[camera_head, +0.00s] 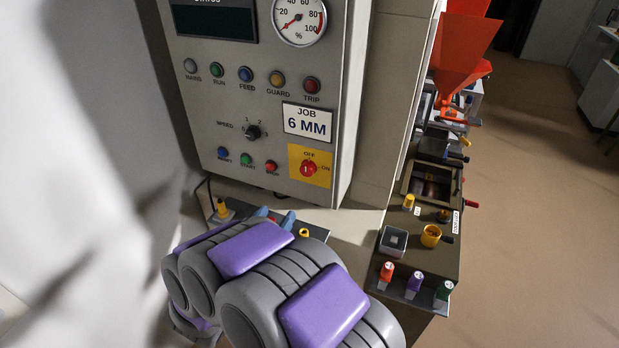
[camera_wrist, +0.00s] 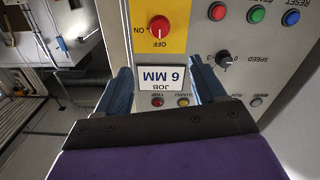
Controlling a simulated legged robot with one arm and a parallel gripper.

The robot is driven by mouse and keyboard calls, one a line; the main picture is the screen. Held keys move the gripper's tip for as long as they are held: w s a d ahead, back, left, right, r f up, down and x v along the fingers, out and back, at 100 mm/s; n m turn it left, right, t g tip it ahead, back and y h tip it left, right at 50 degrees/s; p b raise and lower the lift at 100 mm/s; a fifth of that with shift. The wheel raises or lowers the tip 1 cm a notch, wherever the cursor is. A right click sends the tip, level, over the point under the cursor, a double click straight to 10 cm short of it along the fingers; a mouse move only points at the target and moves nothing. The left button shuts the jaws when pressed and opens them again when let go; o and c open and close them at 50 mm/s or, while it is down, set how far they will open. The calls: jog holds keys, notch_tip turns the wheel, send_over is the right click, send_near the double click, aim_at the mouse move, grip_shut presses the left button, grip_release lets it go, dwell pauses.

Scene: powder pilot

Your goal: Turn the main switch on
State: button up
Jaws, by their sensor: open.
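The main switch (camera_head: 309,168) is a red rotary knob on a yellow plate at the lower right of the grey control panel. OFF is printed above it and ON to its right. In the wrist view, which is upside down, the knob (camera_wrist: 159,26) has a pale mark that seems to point towards OFF. My gripper (camera_head: 275,216) is open and empty, its blue fingertips below the panel in the head view. In the wrist view my gripper (camera_wrist: 160,66) has its fingers apart, with the switch beyond the tips and not touched.
The panel carries a JOB 6 MM sign (camera_head: 307,122), a speed knob (camera_head: 253,132), a gauge (camera_head: 299,18) and several coloured buttons. A bench (camera_head: 420,262) with an orange hopper (camera_head: 462,50) and small parts stands to the right. Open floor (camera_head: 540,200) lies beyond it.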

aim_at(305, 172)
jog(key=b+x, duration=0.1)
jog(key=x, duration=1.6)
jog(key=shift+w+f+b, duration=0.1)
jog(key=shift+w+b, duration=0.05)
jog(key=shift+b, duration=0.25)
jog(key=c, duration=1)
